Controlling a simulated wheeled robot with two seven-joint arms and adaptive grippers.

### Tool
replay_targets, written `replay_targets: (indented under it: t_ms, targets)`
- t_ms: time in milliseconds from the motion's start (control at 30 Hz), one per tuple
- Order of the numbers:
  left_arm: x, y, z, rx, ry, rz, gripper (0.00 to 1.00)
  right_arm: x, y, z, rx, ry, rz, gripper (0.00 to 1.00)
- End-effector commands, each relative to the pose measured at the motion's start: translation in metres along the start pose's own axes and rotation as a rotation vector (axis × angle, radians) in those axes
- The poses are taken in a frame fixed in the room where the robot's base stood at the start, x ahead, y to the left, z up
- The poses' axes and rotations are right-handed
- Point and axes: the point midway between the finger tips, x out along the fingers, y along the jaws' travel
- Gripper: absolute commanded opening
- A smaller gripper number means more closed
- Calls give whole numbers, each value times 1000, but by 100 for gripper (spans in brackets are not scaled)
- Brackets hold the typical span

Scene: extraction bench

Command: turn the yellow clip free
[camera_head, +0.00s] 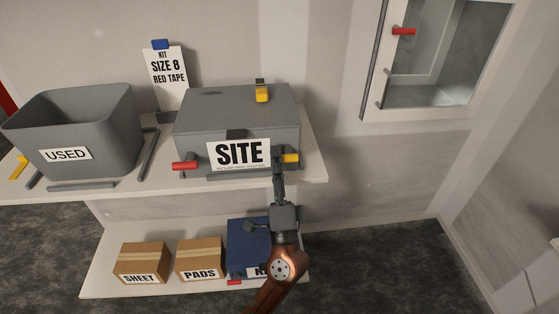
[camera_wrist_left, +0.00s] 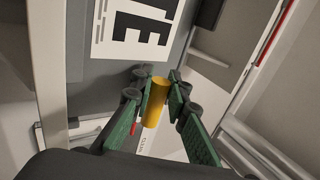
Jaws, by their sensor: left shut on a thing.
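The grey SITE box (camera_head: 235,105) stands on the upper shelf with a white label (camera_head: 238,153) on its front. A yellow clip (camera_head: 290,158) sits at the front right, beside the label. My left gripper (camera_head: 280,163) reaches up to it from below and is shut on it. In the left wrist view the yellow clip (camera_wrist_left: 155,103) lies between the green-padded fingers (camera_wrist_left: 160,88). A second yellow clip (camera_head: 262,93) is on the box's top at the back. A red clip (camera_head: 184,165) is at the front left. My right gripper is not in view.
A grey USED bin (camera_head: 110,115) stands left of the box, with loose grey strips and a yellow piece (camera_head: 18,167) around it. A sign (camera_head: 167,80) stands behind. Cartons (camera_head: 140,262) and a blue case (camera_head: 246,240) are on the lower shelf.

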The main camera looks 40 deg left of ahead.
Motion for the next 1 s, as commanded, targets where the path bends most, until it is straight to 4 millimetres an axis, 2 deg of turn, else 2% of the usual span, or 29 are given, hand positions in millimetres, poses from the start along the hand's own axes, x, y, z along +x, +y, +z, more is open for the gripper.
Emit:
replay_targets:
  t_ms: [500,533,600,867,1000]
  targets:
    - [0,1,1,-9,-7,2,0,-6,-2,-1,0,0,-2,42]
    - [0,1,1,-9,-7,2,17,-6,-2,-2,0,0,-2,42]
    - [0,1,1,-8,-7,2,21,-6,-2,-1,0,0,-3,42]
    - [0,0,0,-8,-6,1,23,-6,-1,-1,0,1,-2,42]
    - [-8,1,0,-7,-5,2,23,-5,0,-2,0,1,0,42]
